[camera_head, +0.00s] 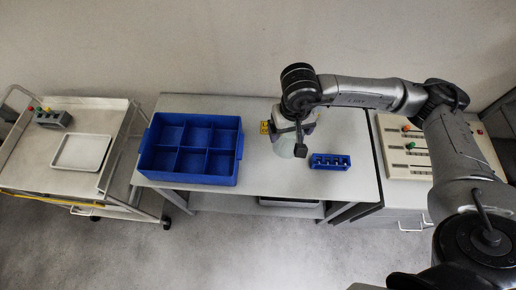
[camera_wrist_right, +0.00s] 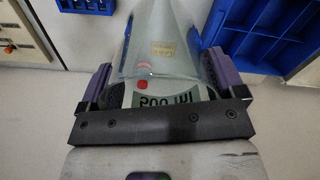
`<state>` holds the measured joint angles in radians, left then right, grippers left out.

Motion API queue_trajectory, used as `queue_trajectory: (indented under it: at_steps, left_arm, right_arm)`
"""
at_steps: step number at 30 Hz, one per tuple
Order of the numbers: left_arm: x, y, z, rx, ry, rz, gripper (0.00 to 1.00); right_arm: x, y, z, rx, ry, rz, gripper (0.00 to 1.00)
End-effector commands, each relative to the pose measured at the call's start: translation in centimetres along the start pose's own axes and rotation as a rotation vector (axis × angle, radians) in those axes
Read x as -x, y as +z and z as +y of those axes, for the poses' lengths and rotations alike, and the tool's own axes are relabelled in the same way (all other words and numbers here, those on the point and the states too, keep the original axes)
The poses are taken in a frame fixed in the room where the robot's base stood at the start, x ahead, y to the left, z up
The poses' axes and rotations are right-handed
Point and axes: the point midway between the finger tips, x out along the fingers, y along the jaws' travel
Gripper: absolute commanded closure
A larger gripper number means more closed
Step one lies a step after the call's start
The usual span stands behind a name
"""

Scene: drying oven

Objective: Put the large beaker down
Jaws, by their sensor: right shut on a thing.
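The large beaker (camera_head: 284,148) is clear glass and shows in the head view below my right gripper (camera_head: 299,125), over the middle table. In the right wrist view the beaker (camera_wrist_right: 160,45) fills the space between the fingers of the right gripper (camera_wrist_right: 158,80), with mirrored volume print and a small label on it. The right gripper is shut on the beaker. I cannot tell whether its base touches the table. My left gripper is not in view.
A blue six-compartment crate (camera_head: 190,119) stands left on the white table (camera_head: 262,180). A small blue rack (camera_head: 330,162) is right of the beaker. A trolley (camera_head: 30,170) with a white tray (camera_head: 82,152) stands far left. A beige panel device (camera_head: 398,165) is at right.

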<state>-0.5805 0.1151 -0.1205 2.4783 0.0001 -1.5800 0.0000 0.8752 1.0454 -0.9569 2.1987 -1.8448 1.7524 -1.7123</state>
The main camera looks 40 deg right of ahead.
Motion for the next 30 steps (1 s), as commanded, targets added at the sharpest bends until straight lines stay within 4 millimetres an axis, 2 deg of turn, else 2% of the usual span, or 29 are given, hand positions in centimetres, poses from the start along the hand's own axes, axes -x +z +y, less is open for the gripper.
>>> queue_trajectory:
  at_steps: [1,6,12,18,23,30]
  left_arm:
    - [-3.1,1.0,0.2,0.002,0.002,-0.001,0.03]
    - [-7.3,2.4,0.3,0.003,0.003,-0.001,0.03]
    - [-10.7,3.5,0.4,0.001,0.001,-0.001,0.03]
    - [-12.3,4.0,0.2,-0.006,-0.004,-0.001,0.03]
    - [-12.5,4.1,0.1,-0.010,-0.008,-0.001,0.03]
    - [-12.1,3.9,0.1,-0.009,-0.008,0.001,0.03]
  right_arm:
    - [-3.7,-0.3,1.1,-0.040,0.004,-0.002,0.39]
    - [-9.1,-1.2,4.1,-0.153,0.004,-0.001,0.39]
    - [-13.4,-1.9,6.8,-0.245,0.003,0.000,0.39]
    - [-15.3,-2.2,8.3,-0.293,0.001,0.001,0.39]
    - [-16.3,-2.8,7.8,-0.305,-0.003,0.000,0.39]
    - [-18.9,-5.0,3.6,-0.305,-0.005,-0.002,0.39]
